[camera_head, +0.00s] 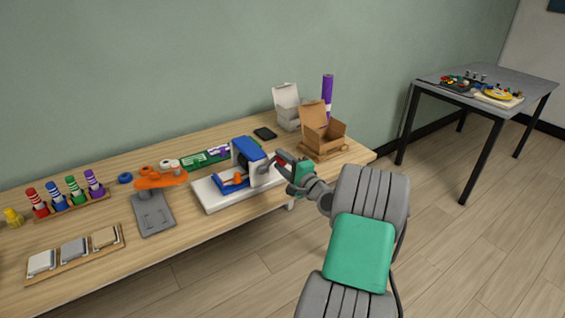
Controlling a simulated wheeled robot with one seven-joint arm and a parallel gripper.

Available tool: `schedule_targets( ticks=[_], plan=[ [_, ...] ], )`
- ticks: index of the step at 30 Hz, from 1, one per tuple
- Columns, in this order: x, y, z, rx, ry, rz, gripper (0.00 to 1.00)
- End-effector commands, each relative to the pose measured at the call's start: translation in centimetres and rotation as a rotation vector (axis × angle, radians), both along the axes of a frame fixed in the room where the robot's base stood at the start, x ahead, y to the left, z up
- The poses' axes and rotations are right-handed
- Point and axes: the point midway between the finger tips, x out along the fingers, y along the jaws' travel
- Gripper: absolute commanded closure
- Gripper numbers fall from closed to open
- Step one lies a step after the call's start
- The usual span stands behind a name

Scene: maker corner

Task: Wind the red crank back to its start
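The machine (249,160) is blue and white and stands on a white base (208,195) near the front edge of the wooden bench. A blue slide-like part (232,182) lies on its base. A small bit of red, which looks like the red crank (281,161), shows at the machine's right side, among my gripper's fingers. My gripper (280,158) reaches in from the right at the crank. The fingers are small and dark here, and I cannot tell whether they are closed on the crank. Most of the crank is hidden by my gripper.
An open cardboard box (322,135), a pale box (287,108) and a purple tube (327,88) stand at the bench's right end. A dark phone-like item (265,133) lies behind the machine.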

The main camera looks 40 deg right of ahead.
Motion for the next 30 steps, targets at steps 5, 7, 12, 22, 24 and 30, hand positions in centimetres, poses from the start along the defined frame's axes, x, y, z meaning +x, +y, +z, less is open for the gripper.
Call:
schedule_targets(
  ticks=[5, 7, 12, 22, 24, 30],
  plan=[
    [-0.2, -0.3, -0.1, 0.0, 0.002, -0.006, 0.55],
    [-0.2, -0.3, -0.1, 0.0, 0.002, -0.007, 0.55],
    [-1.2, -0.4, -0.2, 0.001, 0.004, -0.01, 0.55],
    [-7.2, 0.0, -0.1, 0.001, 0.003, -0.007, 0.55],
    [-7.8, 0.2, -0.1, 0.001, 0.001, -0.004, 0.55],
    [-7.9, 0.2, 0.0, 0.0, 0.001, -0.002, 0.55]
  ],
)
